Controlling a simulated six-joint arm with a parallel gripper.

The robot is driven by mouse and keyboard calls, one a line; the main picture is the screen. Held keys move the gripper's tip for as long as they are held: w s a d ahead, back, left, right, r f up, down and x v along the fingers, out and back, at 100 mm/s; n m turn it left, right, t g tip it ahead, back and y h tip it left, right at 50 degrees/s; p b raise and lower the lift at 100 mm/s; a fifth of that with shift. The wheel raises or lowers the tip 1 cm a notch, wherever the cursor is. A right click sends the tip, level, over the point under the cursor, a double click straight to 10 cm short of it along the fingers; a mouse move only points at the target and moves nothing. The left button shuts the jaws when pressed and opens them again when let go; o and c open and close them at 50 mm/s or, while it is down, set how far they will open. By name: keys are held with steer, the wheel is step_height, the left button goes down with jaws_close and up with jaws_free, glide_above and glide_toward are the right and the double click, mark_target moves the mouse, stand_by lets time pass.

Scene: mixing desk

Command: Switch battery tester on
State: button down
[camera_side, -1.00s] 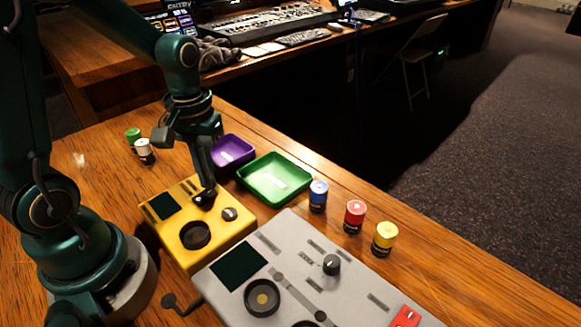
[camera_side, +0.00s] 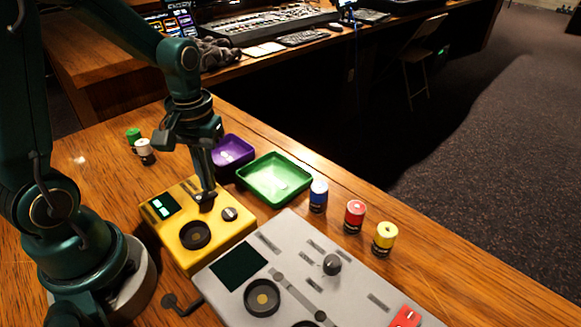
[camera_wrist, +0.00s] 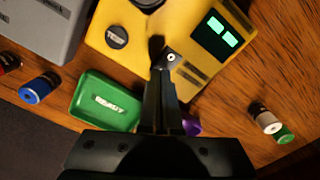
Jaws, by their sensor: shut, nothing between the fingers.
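The yellow battery tester (camera_side: 181,252) stands on the wooden table beside the larger grey device. Its small screen (camera_side: 160,207) is lit with pale green blocks, and the lit screen also shows in the wrist view (camera_wrist: 216,35). A dark toggle switch (camera_wrist: 156,45) on the tester's top lies right at my fingertips; contact is hard to tell. My gripper (camera_side: 207,192) points down over the tester, shut and empty; its closed fingers also show in the wrist view (camera_wrist: 161,75). A knob (camera_side: 230,214) and a round dark socket (camera_side: 195,235) sit on the same top face.
A grey device (camera_side: 225,300) with knobs stands in front right. A purple tray (camera_side: 244,142) and a green tray (camera_side: 302,181) lie behind the tester. Blue (camera_side: 318,196), red (camera_side: 355,216) and yellow (camera_side: 385,238) batteries stand right; green (camera_side: 133,135) and white (camera_side: 145,152) ones stand left.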

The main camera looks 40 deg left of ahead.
step_height(320, 180, up, 6)
steer(key=shift+r, duration=0.15)
stand_by(0.6)
steer(key=s+d+r+m+t, duration=0.4)
steer(key=s+d+m+t, duration=0.1)
steer(key=s+d+m, duration=0.1)
steer(key=shift+d+r+t, duration=0.25)
steer(key=shift+d+t, duration=0.05)
steer(key=shift+d, duration=0.25)
